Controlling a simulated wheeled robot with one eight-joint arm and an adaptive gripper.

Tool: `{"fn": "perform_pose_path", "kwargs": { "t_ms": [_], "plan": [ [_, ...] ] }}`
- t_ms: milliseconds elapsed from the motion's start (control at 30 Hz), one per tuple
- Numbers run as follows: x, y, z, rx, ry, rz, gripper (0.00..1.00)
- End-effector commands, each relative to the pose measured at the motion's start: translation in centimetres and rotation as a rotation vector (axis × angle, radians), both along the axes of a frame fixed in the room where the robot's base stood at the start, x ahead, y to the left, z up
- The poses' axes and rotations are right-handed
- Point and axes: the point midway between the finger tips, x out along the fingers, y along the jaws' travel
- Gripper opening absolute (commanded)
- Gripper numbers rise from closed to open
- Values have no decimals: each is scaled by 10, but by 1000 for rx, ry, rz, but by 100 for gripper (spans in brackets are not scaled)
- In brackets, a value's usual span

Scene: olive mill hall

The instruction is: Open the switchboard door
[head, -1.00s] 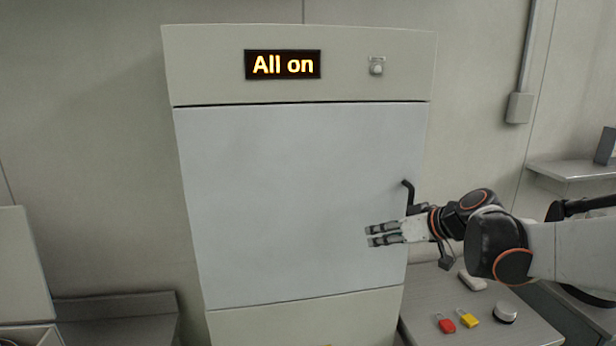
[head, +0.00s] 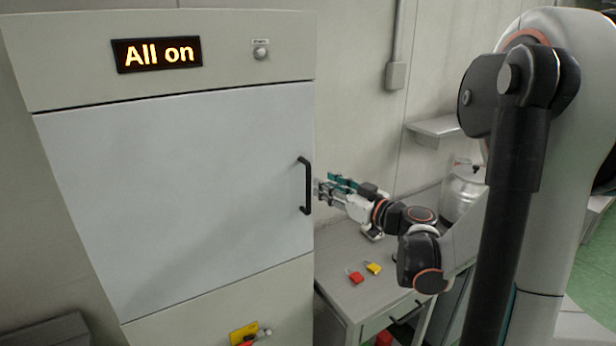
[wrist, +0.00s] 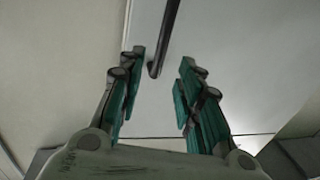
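The switchboard door (head: 180,190) is a large pale panel, closed, on a grey cabinet whose display (head: 156,54) reads "All on". Its black vertical bar handle (head: 306,186) is near the door's right edge. My gripper (head: 322,187) is just right of the handle in the head view, fingers pointing toward it. In the wrist view, my gripper (wrist: 160,88) is open with its green-padded fingers spread. The lower end of the handle (wrist: 157,66) shows between the fingertips. The fingers do not appear to touch it.
A grey table (head: 345,255) at the cabinet's right holds a red padlock (head: 356,277) and a yellow padlock (head: 373,268). A metal can (head: 462,192) stands farther right. A yellow plate with a red handle (head: 246,334) is on the cabinet below the door.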

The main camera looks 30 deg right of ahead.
Motion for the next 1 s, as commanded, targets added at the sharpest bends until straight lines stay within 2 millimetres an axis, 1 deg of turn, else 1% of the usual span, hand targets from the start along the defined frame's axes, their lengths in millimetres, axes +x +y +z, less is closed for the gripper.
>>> {"fn": "perform_pose_path", "kwargs": {
  "t_ms": [33, 200, 300, 400, 567, 833, 867, 900, 1000],
  "plan": [
    [11, 3, 0, 0, 0, 4, 33],
    [42, 11, 0, 0, 0, 3, 33],
    [57, 14, 0, 0, 1, 2, 33],
    [67, 16, 0, 0, 1, 2, 33],
    [76, 18, 0, 0, 1, 0, 33],
    [77, 18, 0, 0, 1, 0, 33],
    [77, 18, 0, 0, 1, 0, 30],
    [77, 18, 0, 0, 1, 0, 21],
    [77, 18, 0, 0, 1, 0, 0]
  ]
}}
